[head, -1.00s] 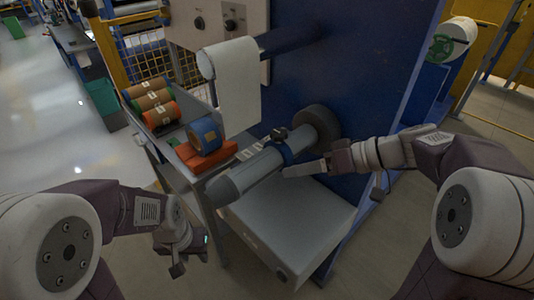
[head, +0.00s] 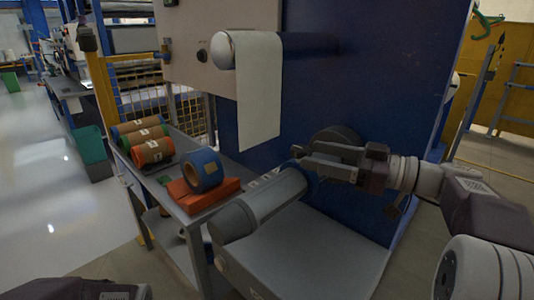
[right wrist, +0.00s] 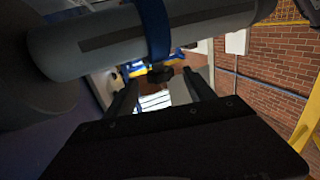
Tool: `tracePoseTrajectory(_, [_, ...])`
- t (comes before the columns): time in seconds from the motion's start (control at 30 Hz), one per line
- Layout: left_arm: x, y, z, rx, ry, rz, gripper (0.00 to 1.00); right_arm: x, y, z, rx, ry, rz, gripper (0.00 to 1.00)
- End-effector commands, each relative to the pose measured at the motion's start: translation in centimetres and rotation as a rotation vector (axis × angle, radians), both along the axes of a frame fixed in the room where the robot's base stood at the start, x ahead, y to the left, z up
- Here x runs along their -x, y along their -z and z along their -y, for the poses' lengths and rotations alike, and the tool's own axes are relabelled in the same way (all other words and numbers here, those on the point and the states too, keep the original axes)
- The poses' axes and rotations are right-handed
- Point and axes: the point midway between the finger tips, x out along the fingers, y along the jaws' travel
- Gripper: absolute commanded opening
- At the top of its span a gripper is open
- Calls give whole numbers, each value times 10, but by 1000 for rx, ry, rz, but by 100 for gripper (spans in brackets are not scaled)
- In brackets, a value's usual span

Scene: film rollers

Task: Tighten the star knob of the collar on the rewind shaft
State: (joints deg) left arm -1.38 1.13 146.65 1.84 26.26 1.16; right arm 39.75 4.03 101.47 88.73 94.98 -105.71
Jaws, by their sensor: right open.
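The grey rewind shaft (head: 262,205) sticks out from the blue machine wall. Its blue collar (head: 311,181) is partly hidden behind my right gripper (head: 308,160), which is at the collar from the right. In the right wrist view the blue collar (right wrist: 154,30) wraps the shaft (right wrist: 95,45). A small black star knob (right wrist: 160,74) hangs below the collar there. It shows between the two fingers of my open right gripper (right wrist: 162,92), apart from both. In the head view the knob is hard to tell from the fingers. My left gripper is out of view.
A grey box (head: 305,255) lies under the shaft. A cart at left (head: 165,192) carries a blue roll (head: 202,170), orange blocks (head: 200,198) and several coloured rolls (head: 145,145). A white film web (head: 260,95) hangs from the roller above. Clear floor lies at left.

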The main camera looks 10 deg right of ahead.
Motion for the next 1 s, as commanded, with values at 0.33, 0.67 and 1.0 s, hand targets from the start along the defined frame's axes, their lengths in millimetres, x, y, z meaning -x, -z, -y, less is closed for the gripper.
tracePoseTrajectory(0.33, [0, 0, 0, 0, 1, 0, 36, -25, 0, -40, 0, -7, -2, 63])
tracePoseTrajectory(0.67, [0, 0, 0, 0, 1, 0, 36, -51, 1, -74, 0, -1, -4, 63])
tracePoseTrajectory(1.0, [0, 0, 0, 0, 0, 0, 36, -52, 1, -75, 0, 0, -4, 35])
